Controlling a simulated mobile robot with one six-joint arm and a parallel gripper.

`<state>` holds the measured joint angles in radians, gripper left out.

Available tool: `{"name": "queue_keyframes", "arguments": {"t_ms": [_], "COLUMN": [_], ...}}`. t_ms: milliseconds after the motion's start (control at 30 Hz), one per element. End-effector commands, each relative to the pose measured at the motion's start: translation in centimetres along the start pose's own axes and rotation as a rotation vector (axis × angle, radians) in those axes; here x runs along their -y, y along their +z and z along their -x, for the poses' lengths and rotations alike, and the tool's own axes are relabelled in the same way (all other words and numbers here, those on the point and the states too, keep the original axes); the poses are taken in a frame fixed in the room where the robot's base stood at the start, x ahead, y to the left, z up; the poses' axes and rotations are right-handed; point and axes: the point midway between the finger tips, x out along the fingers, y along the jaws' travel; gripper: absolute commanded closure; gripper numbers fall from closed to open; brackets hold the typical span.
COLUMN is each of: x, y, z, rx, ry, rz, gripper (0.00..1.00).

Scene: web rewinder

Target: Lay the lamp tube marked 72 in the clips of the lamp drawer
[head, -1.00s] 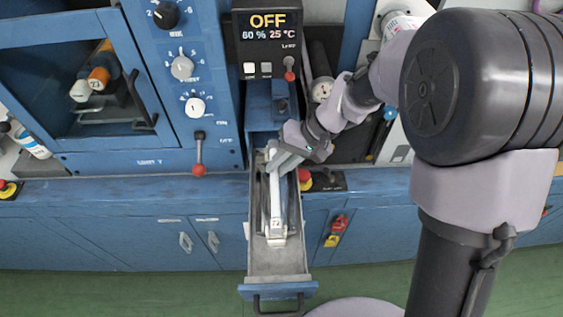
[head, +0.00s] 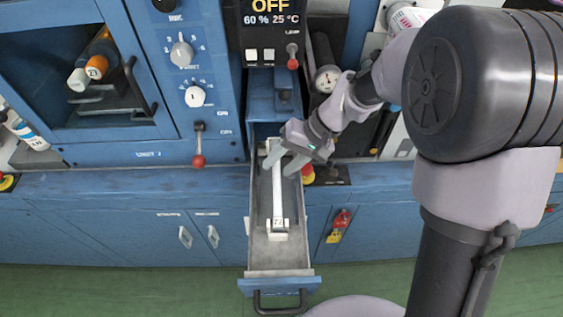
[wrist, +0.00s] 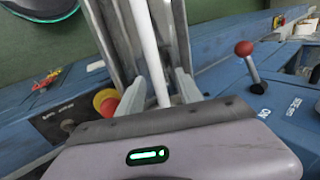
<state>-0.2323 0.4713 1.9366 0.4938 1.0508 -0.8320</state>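The lamp drawer (head: 263,255) is pulled out in the head view, a long grey tray with a blue front. A slim white lamp tube (head: 277,185) lies lengthwise in it, its near end at a white clip (head: 277,230). Small dark marks show at that end, too small to read surely. My gripper (head: 281,162) is over the tube's far part. In the wrist view, the tube (wrist: 147,45) runs between the two fingers of my gripper (wrist: 157,88), with gaps on both sides.
A red emergency button (wrist: 106,102) is close beside the drawer in the wrist view. A red-knobbed lever (wrist: 245,55) is on the other side. Blue cabinet walls stand behind the drawer. The drawer handle (head: 279,302) juts over the green floor.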

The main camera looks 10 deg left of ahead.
Motion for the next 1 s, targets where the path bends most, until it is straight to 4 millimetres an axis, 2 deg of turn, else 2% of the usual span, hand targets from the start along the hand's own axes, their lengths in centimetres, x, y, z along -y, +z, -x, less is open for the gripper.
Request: {"name": "queue_keyframes", "arguments": {"t_ms": [133,233,700,900,1000], "x": [0.0,0.1,0.2,0.1,0.1], "y": [0.0,-0.1,-0.1,-0.1,0.0], "z": [0.3,1.7,13.3,16.5,17.2], "rx": [-0.001,-0.003,-0.003,-0.002,0.0], "ry": [0.0,0.0,0.0,0.0,0.0], "rz": [0.0,0.0,0.0,-0.001,0.0], "gripper": [0.57,0.57,0.57,0.57,0.57]}}
